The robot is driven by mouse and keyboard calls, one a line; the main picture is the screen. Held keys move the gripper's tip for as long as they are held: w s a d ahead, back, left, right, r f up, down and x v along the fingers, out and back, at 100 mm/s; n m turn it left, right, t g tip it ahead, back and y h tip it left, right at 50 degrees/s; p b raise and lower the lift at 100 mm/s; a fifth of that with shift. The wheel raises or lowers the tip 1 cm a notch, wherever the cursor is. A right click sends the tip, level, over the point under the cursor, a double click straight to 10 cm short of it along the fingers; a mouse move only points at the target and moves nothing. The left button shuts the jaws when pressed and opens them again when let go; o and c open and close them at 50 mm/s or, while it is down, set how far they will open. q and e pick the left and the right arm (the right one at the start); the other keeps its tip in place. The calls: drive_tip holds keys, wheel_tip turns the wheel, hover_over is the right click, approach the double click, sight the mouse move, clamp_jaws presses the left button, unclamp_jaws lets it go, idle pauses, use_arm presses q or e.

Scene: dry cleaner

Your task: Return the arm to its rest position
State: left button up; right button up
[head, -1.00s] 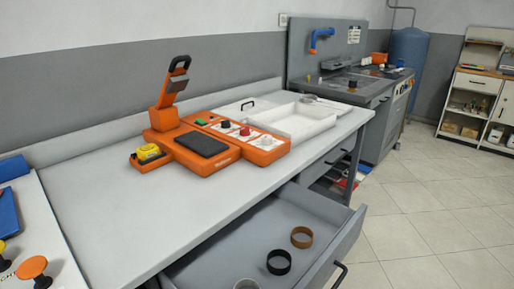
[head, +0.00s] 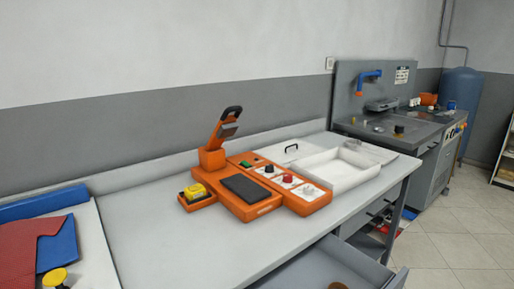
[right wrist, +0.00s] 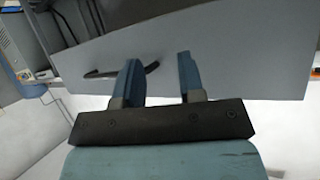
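My right gripper (right wrist: 158,77) shows in the right wrist view with its two blue-grey fingers apart and nothing between them. A grey panel (right wrist: 225,60), which looks like a drawer front, lies beyond the fingers, with a dark handle (right wrist: 122,72) partly behind the left finger. I cannot tell how far the fingers are from the handle. Neither gripper shows in the head view, and my left gripper is in no frame.
An orange press (head: 240,190) stands on the grey-white table (head: 160,245), beside a white tray (head: 340,174). An open drawer (head: 325,262) juts out below the table's front edge. Red and blue cloths (head: 30,245) lie at the left. Tiled floor (head: 440,245) is free at the right.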

use_arm(q)
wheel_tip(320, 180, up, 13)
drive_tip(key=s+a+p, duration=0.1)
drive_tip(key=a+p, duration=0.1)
drive_tip(key=p, duration=1.8)
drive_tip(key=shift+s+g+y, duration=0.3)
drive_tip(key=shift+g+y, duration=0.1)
use_arm(e)
wheel_tip(320, 180, up, 13)
drive_tip(key=s+d, duration=0.1)
drive_tip(key=d, duration=0.1)
drive_tip(key=shift+s+g+h, duration=0.3)
drive_tip(key=shift+g+h, duration=0.1)
